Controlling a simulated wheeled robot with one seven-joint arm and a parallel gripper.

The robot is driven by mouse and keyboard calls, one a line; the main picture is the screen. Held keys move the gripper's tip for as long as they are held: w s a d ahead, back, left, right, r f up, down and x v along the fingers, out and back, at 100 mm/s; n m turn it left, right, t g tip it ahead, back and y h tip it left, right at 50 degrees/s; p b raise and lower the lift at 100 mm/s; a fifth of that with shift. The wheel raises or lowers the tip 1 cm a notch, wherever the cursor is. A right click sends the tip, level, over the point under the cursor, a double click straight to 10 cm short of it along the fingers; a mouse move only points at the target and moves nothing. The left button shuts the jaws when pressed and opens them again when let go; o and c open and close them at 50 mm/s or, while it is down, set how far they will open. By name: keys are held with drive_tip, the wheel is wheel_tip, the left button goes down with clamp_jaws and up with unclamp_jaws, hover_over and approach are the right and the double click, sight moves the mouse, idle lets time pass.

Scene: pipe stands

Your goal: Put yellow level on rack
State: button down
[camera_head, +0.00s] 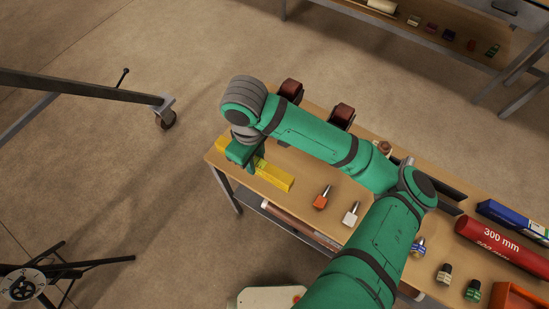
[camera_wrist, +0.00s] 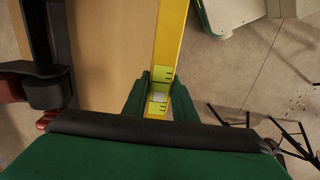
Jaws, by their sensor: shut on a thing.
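The yellow level (camera_head: 275,176) lies lengthwise near the left end of the wooden workbench. In the wrist view the yellow level (camera_wrist: 168,35) runs up the picture along the bench edge, with its green vial window between my fingers. My gripper (camera_head: 245,158) is shut around the level's middle; its fingers also show in the wrist view (camera_wrist: 158,100). I cannot tell whether the level touches the bench top. Two dark red and black holders (camera_head: 290,90) (camera_head: 342,115) stand at the bench's far edge; whether they are the rack is unclear.
An orange-tipped tool (camera_head: 322,198) and a white-tipped one (camera_head: 351,214) are on the bench to the right. A red 300 mm cylinder (camera_head: 500,245) and a blue box (camera_head: 515,220) lie farther right. Another shelf unit (camera_head: 430,35) stands at the back.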

drive_tip(key=w+d+f, duration=0.1)
drive_tip(key=f, duration=0.1)
drive_tip(key=w+d+f, duration=0.3)
drive_tip(key=f, duration=0.1)
drive_tip(key=shift+w+d+f, duration=0.4)
drive_tip(key=shift+f, duration=1.6)
drive_tip(key=shift+f, duration=0.1)
drive_tip(key=c, duration=1.4)
unclamp_jaws()
drive_tip(key=shift+c, duration=0.2)
